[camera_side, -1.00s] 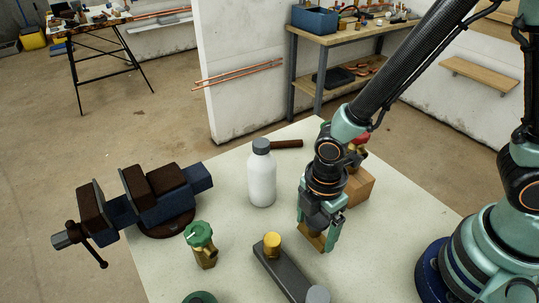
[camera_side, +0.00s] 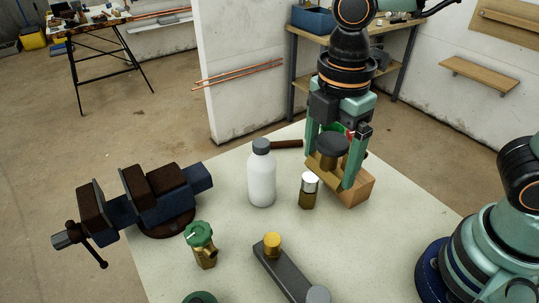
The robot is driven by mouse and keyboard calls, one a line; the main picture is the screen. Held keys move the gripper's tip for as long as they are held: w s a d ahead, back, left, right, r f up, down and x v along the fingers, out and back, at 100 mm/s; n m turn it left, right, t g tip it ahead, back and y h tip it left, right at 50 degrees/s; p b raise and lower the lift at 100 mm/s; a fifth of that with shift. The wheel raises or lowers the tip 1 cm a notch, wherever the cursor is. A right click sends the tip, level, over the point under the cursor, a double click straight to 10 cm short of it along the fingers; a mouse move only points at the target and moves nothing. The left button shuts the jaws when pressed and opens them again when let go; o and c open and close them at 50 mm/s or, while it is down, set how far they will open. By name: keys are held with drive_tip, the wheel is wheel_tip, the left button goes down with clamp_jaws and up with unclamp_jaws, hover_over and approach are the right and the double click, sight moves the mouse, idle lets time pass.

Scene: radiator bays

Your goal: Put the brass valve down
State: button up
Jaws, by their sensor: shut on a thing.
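My gripper (camera_side: 335,160) points down at the back right of the pale tabletop. It is shut on the brass valve (camera_side: 325,166), which has a dark round knob (camera_side: 333,146) on top and a brownish-gold body between the fingers. The fingers hide part of the valve. It is in front of or above a wooden block (camera_side: 352,190). I cannot tell whether it touches the block.
A small brown bottle with a white cap (camera_side: 309,191) and a white bottle (camera_side: 262,181) stand left of my gripper. A green-handled valve (camera_side: 203,246), a vise (camera_side: 155,200) and a dark bar with a yellow knob (camera_side: 285,270) lie nearer. The right tabletop (camera_side: 400,230) is clear.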

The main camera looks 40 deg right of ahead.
drive_tip(key=shift+w+d+r, duration=0.1)
drive_tip(key=shift+w+r, duration=0.1)
drive_tip(key=shift+r, duration=0.2)
drive_tip(key=w+d+r+m, duration=0.1)
drive_tip(key=w+d+m, duration=1)
drive_tip(key=d+m, duration=0.5)
drive_tip(key=shift+w+m, duration=0.2)
drive_tip(key=shift+m, duration=0.8)
drive_tip(key=shift+a+r, duration=0.1)
drive_tip(key=s+a+f+n, duration=0.1)
drive_tip(key=s+a+n, duration=1.6)
drive_tip(key=a+n, duration=0.15)
drive_tip(key=shift+m, duration=0.25)
drive_tip(key=f, duration=1.9)
drive_tip(key=shift+w+a+f, duration=0.1)
drive_tip(key=shift+a+f, duration=0.15)
drive_tip(key=shift+f, duration=0.15)
drive_tip(key=shift+f, duration=0.1)
